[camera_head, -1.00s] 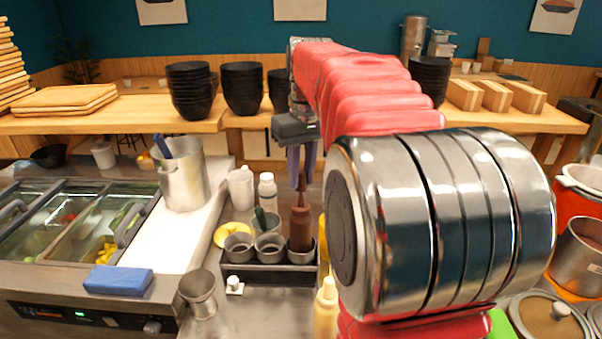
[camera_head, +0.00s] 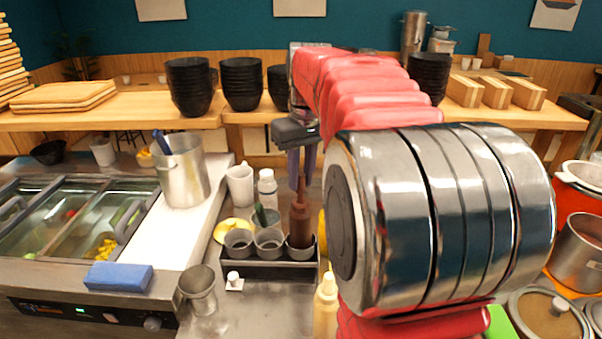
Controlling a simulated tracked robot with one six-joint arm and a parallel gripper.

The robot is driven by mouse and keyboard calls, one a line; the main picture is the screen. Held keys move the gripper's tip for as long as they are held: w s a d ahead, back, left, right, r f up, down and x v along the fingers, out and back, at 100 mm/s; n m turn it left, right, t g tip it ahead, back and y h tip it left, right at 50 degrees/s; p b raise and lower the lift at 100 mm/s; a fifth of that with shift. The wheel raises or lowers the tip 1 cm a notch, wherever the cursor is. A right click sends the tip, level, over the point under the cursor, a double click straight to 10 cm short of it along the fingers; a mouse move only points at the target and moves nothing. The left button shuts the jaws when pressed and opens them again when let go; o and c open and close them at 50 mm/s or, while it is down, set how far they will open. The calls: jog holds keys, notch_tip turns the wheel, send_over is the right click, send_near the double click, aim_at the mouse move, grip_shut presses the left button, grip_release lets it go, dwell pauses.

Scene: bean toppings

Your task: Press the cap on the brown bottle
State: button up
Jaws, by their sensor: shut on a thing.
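The brown bottle (camera_head: 300,226) stands upright in the right-hand cup of a dark holder (camera_head: 262,270), its pointed brown cap (camera_head: 301,187) on top. My gripper (camera_head: 301,180) points down over the bottle from above. Its purple fingers are close together at the cap's tip and look shut on it. The exact contact between fingers and cap is too small to make out.
A metal pitcher (camera_head: 183,175) stands left. A metal cup (camera_head: 197,290) stands at the front.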

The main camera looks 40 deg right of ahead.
jog(key=shift+f, duration=1.35)
dwell(0.6)
jog(key=o, duration=1.3)
jog(key=shift+r, duration=0.1)
jog(key=shift+r, duration=3.2)
jog(key=shift+c, duration=0.8)
grip_shut()
jog(key=shift+f, duration=1.5)
